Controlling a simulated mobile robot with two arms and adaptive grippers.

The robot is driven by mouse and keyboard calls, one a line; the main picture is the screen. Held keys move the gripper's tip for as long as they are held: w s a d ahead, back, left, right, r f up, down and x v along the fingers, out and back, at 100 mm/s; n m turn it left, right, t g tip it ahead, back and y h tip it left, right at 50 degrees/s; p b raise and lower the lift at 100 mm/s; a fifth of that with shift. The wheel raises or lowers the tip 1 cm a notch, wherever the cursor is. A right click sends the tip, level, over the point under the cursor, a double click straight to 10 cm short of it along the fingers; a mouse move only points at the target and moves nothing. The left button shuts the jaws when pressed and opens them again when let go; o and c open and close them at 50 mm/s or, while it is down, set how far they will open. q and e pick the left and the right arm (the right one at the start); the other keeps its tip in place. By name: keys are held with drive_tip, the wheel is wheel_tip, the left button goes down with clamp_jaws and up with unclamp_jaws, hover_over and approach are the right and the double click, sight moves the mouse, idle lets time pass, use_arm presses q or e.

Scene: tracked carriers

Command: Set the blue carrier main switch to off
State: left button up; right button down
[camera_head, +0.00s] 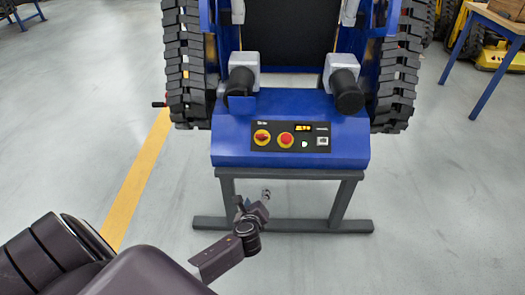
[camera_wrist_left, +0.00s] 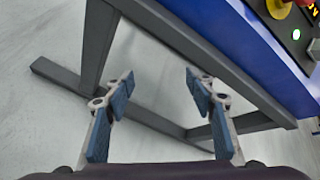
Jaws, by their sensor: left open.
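The blue carrier (camera_head: 230,140) stands on a dark grey stand, its black control panel (camera_head: 272,147) facing me. A yellow disc with a red handle, apparently the main switch (camera_head: 261,137), is at the panel's left; its exact setting is too small to read. A red round button (camera_head: 285,140) sits right of it. My left gripper (camera_head: 254,206) is below and in front of the panel, apart from it. In the left wrist view this gripper (camera_wrist_left: 161,88) is open and empty, with the carrier's blue edge (camera_wrist_left: 235,50) at upper right. My right gripper is out of view.
The panel also has a lit display (camera_head: 303,128) and a green light (camera_head: 305,144). Black tracks (camera_head: 186,70) flank the carrier. A wooden-topped table (camera_head: 497,17) is at far right. Floor at left is open.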

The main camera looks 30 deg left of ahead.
use_arm(q)
drive_tip(key=w+a+r+m+t+y+b, duration=0.2)
drive_tip(key=w+r+m+t+b, duration=0.15)
drive_tip(key=w+r, duration=0.4)
drive_tip(key=m+t+y+b, duration=0.1)
drive_tip(key=m, duration=0.3)
approach(262, 136)
drive_tip(key=w+a+f, duration=0.1)
drive_tip(key=w, duration=0.1)
drive_tip(key=shift+n+y, duration=0.25)
drive_tip(key=shift+y, duration=0.15)
drive_tip(key=b+x, duration=0.1)
drive_tip(key=x, duration=0.3)
drive_tip(key=b+x, duration=0.1)
drive_tip(key=x, duration=0.2)
drive_tip(key=shift+w+a+r, duration=0.2)
drive_tip(key=shift+w+r, duration=0.05)
drive_tip(key=shift+w, duration=0.1)
drive_tip(key=shift+w+a, duration=0.15)
drive_tip(key=shift+w, duration=0.1)
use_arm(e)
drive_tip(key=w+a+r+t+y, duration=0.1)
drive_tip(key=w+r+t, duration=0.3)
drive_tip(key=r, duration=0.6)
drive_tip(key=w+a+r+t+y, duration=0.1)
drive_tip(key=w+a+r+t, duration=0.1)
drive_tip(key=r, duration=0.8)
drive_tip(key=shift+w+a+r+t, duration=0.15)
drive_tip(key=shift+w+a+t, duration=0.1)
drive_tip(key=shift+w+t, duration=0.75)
